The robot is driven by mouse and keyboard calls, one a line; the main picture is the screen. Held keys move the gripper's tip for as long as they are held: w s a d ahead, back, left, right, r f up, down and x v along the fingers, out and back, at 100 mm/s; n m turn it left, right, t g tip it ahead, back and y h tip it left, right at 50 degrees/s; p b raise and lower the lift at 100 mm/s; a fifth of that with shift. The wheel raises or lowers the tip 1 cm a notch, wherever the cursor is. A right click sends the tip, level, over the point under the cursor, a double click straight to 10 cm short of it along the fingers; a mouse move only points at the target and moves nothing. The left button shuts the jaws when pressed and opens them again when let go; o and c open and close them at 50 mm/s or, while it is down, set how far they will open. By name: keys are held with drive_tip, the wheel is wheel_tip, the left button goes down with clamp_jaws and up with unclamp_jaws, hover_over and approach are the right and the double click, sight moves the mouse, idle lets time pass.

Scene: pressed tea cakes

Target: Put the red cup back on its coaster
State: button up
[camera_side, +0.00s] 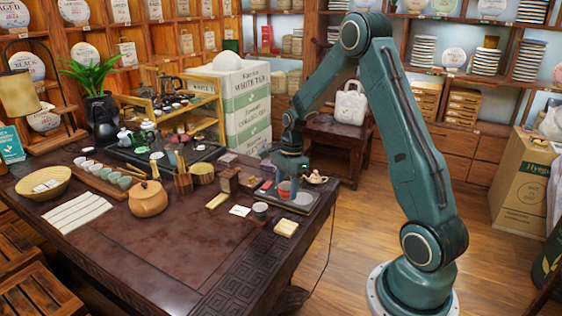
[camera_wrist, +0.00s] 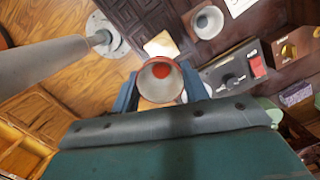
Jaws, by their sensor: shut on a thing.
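The red cup (camera_side: 284,190) is upright below my gripper (camera_side: 288,178) at the right end of the dark table. In the wrist view the cup (camera_wrist: 161,78) has a red outside, a pale inside and a red spot at its bottom. The blue-grey fingers of my gripper (camera_wrist: 160,88) are shut on it from both sides. A pale round disc (camera_side: 304,198), perhaps the coaster, lies just right of the cup in the side view. I cannot tell whether the cup touches what is under it.

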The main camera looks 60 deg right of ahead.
wheel_tip(320, 180, down, 7)
drive_tip(key=shift+r, duration=0.2)
drive_tip(key=shift+f, duration=2.15)
drive_tip(key=shift+f, duration=0.1)
drive_tip(key=o, duration=1)
drive_tip(key=shift+o, duration=0.2)
drive_tip(key=r, duration=0.4)
drive_tip(key=d+r, duration=0.1)
drive_tip(key=r, duration=0.7)
drive_tip(key=shift+s+d+r, duration=0.1)
drive_tip(key=shift+s+d, duration=0.1)
drive_tip(key=shift+s, duration=0.1)
